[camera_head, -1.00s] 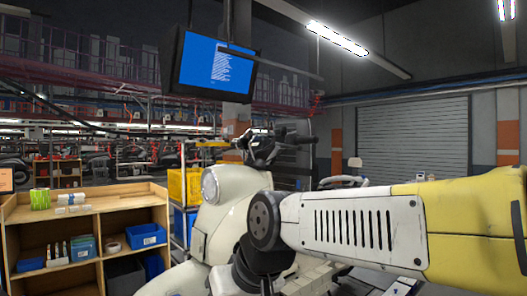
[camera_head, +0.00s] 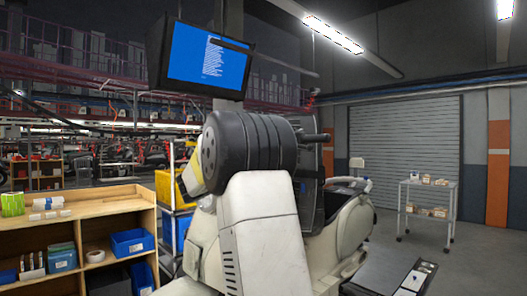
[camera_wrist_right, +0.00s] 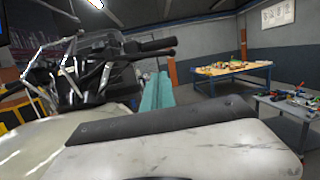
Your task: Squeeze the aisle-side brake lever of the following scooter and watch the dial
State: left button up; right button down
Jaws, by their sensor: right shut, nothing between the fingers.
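The cream scooter (camera_head: 340,240) stands ahead in the head view, its front and handlebar mostly hidden behind my raised right arm. In the right wrist view its dark handlebar fills the left side, with a black grip (camera_wrist_right: 150,47) pointing right and bright metal parts (camera_wrist_right: 68,70) below and left of it. I cannot tell which of these is the brake lever. No dial can be made out. My right gripper is shut and empty near the handlebar. Its fingertips are hard to tell from the metal parts, and I cannot tell whether they touch the lever. My left gripper is out of view.
A monitor (camera_head: 208,60) with white text on blue hangs above. A wooden shelf (camera_head: 75,215) with blue bins stands left. A trolley (camera_head: 428,211) stands right, before a shutter (camera_head: 405,150). The wrist view shows a blue workbench (camera_wrist_right: 222,85).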

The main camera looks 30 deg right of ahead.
aim_at(307, 148)
jog(key=shift+w+a+r, duration=0.1)
jog(key=shift+w+r, duration=0.05)
jog(key=shift+r, duration=0.05)
jog(key=x, duration=1.4)
jog(key=shift+r, duration=0.15)
jog(key=d+n+t, duration=0.1)
jog(key=d+t, duration=0.1)
jog(key=d, duration=0.2)
jog(key=shift+d+t, duration=0.1)
jog(key=shift+t, duration=0.2)
jog(key=shift+d, duration=0.1)
jog(key=shift+s+d+r, duration=0.1)
jog(key=shift+s+r, duration=0.2)
dwell(1.1)
jog(key=shift+f, duration=0.2)
dwell(1.3)
